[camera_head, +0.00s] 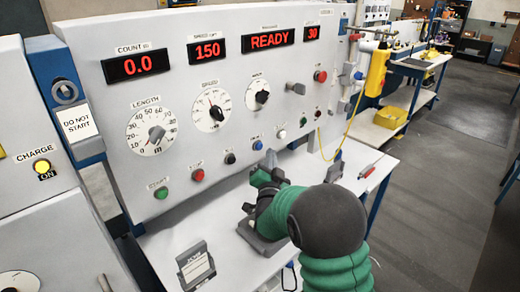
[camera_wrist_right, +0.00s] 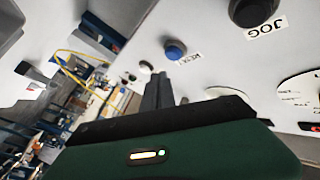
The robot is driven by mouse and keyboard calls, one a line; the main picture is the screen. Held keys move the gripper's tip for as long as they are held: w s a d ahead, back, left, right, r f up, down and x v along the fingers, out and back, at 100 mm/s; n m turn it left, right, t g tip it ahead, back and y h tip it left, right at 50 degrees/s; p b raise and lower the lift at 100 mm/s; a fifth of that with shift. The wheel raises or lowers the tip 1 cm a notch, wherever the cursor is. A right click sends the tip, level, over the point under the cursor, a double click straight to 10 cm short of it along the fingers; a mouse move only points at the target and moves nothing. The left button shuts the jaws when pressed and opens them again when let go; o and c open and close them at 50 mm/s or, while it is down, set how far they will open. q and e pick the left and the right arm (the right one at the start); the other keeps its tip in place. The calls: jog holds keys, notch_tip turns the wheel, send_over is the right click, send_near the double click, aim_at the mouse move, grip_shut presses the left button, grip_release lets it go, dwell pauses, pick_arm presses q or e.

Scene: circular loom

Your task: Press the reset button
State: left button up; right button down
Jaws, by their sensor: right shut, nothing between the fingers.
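The reset button (camera_head: 257,145) is a small blue knob in the lower row of the pale control panel (camera_head: 120,85). In the right wrist view the blue button (camera_wrist_right: 175,50) shows beside its label, just beyond and right of the fingertips. My right gripper (camera_head: 271,157) is shut and empty in front of the panel, just below and right of the blue button. In the right wrist view its dark fingers (camera_wrist_right: 157,78) are together, with panel surface showing between them and the button. The exact depth gap is unclear. My left gripper is not in view.
A black JOG button (camera_head: 230,158), red stop button (camera_head: 197,175) and green start button (camera_head: 161,192) lie to the left. A white button (camera_head: 281,134) lies to the right. A small sign (camera_head: 195,266) stands on the shelf below. A yellow hanging tool (camera_head: 377,70) is at right.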

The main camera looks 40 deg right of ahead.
jog(key=s, duration=0.3)
jog(key=shift+s+d+b, duration=0.1)
jog(key=shift+s+b, duration=0.2)
jog(key=shift+b, duration=0.05)
dwell(1.1)
jog(key=s+a+f+n+g+y+p, duration=0.1)
jog(key=a+f+n+g+y+p, duration=0.1)
jog(key=a+f+n+y, duration=0.55)
jog(key=s+a+f+n+g+y+p, duration=0.25)
jog(key=a+f, duration=0.25)
jog(key=a, duration=0.6)
jog(key=s+a+f+n+g+y, duration=0.1)
jog(key=s+a+f+n+g, duration=0.1)
jog(key=s, duration=0.5)
jog(key=s+a+f+n+g+y, duration=0.1)
jog(key=s+a+f+n+g, duration=0.2)
jog(key=s+a+g, duration=0.2)
jog(key=s+a, duration=0.2)
jog(key=shift+s+f+y+p, duration=0.15)
jog(key=shift+s+y+p, duration=0.15)
jog(key=shift+s+p, duration=0.1)
jog(key=shift+d, duration=0.1)
